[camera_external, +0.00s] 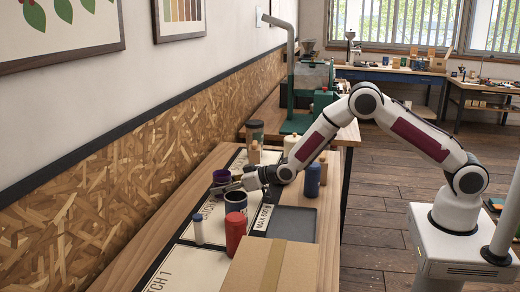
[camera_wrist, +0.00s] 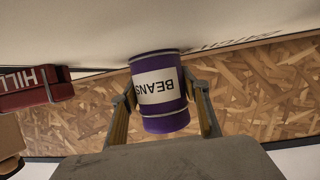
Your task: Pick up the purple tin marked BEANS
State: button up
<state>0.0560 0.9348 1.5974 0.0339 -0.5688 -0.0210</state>
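The purple tin marked BEANS (camera_wrist: 160,115) has a white label and shows upside down in the wrist view, between the two fingers of my gripper (camera_wrist: 160,95). The fingertips lie close along both its sides; I cannot tell whether they press on it. In the external view a purple tin (camera_external: 221,175) stands just behind my gripper (camera_external: 226,187), which partly hides it.
A red canister (camera_external: 236,232), a small white bottle (camera_external: 198,229) and a blue bottle (camera_external: 312,180) stand nearby. A cardboard box (camera_external: 270,268) fills the near end.

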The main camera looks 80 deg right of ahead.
jog(key=shift+c, duration=0.7)
jog(key=shift+r, duration=0.15)
notch_tip(320, 180, up, 10)
jog(key=shift+w, duration=0.1)
dwell(0.8)
